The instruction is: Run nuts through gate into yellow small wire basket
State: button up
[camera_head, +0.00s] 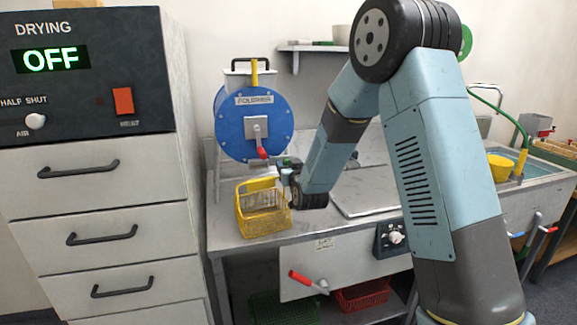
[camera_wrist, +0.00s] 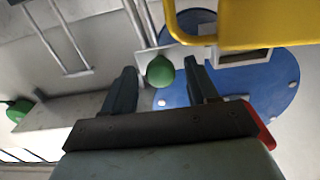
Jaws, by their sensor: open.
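The yellow small wire basket (camera_head: 262,212) stands upright on the grey bench below the blue drum (camera_head: 236,135). Whether it holds nuts cannot be told. The drum has a square grey gate plate (camera_head: 256,127) with a red handle (camera_head: 262,153). My gripper (camera_head: 281,171) is just above and right of the basket, in front of the drum. In the wrist view my gripper (camera_wrist: 160,78) is open, its fingers on either side of a green knob (camera_wrist: 160,70).
A drying cabinet (camera_head: 100,185) reading OFF stands at left. Under the bench are a red lever (camera_head: 300,277), a green crate (camera_head: 285,307) and a red crate (camera_head: 362,296). A sink (camera_head: 540,170) with a yellow bowl (camera_head: 500,167) is at right.

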jog(key=shift+w, duration=0.15)
jog(key=shift+a, duration=0.1)
grip_shut()
dwell(0.4)
